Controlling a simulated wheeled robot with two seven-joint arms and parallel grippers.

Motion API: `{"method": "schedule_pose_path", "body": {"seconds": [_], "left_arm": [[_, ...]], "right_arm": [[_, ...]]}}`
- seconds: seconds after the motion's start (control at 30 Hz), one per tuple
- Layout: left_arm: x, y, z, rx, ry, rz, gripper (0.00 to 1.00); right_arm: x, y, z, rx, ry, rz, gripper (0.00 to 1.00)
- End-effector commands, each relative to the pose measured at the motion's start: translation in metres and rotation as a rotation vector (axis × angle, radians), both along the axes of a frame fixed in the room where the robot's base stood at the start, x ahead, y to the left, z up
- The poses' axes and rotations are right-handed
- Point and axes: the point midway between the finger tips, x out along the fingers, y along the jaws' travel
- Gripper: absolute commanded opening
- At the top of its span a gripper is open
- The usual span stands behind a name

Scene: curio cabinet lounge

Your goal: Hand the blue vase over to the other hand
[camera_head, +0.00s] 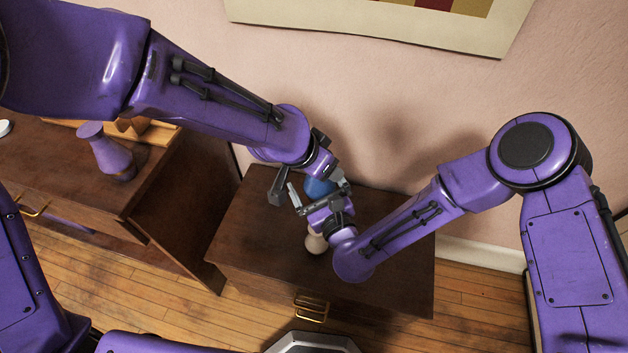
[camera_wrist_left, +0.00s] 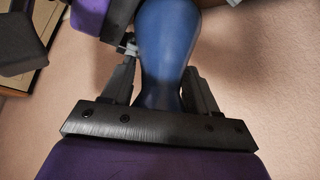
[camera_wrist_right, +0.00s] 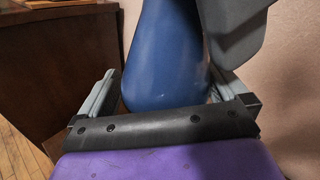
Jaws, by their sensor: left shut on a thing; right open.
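The blue vase (camera_head: 318,188) is held above the small brown cabinet, mostly hidden by both grippers in the head view. My left gripper (camera_head: 318,178) is shut on the vase; the left wrist view shows the vase (camera_wrist_left: 165,50) between its fingers (camera_wrist_left: 160,90). My right gripper (camera_head: 318,200) is open. Its wrist view shows the vase (camera_wrist_right: 165,60) between its two spread fingers (camera_wrist_right: 165,92), with a dark part of the left gripper (camera_wrist_right: 235,25) close by at upper right. I cannot tell whether the right fingers touch the vase.
The small cabinet (camera_head: 250,230) has a brass handle and stands against the pink wall. A pale round object (camera_head: 316,244) shows below my right gripper. A purple vase (camera_head: 108,155) stands on the longer cabinet (camera_head: 60,180) at left. A framed picture (camera_head: 380,30) hangs behind.

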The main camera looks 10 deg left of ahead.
Motion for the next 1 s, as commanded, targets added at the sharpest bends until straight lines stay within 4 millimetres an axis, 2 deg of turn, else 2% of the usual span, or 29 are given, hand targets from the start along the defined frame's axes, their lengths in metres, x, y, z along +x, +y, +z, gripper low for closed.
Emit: {"method": "schedule_pose_path", "body": {"seconds": [0.3,0.47,0.5,0.53,0.6,0.63,0.87,1.0], "left_arm": [[0.0,0.0,0.0,0.0,0.001,-0.001,0.2],[0.0,-0.001,0.0,0.0,0.001,-0.001,0.2],[0.0,-0.001,0.0,-0.001,0.001,-0.001,0.2],[0.0,-0.001,0.0,-0.001,0.001,-0.001,0.62],[0.0,-0.001,0.0,-0.001,0.001,-0.001,0.84],[0.0,0.0,0.0,-0.001,0.001,-0.001,0.88],[0.0,0.0,0.0,0.0,0.0,0.0,0.88],[0.001,0.0,0.011,-0.001,-0.004,0.0,0.88]], "right_arm": [[0.004,0.002,0.0,-0.001,-0.001,0.001,1.0],[0.003,0.003,0.001,0.0,-0.002,0.001,0.48],[0.003,0.003,0.001,0.0,-0.002,0.002,0.44],[0.003,0.003,0.001,0.0,-0.003,0.003,0.44],[0.003,0.003,0.001,0.0,-0.003,0.003,0.43],[0.003,0.003,0.001,0.0,-0.002,0.002,0.43],[0.003,0.002,0.001,-0.001,-0.001,0.001,0.43],[0.003,0.002,0.001,-0.001,-0.001,0.001,0.43]]}}
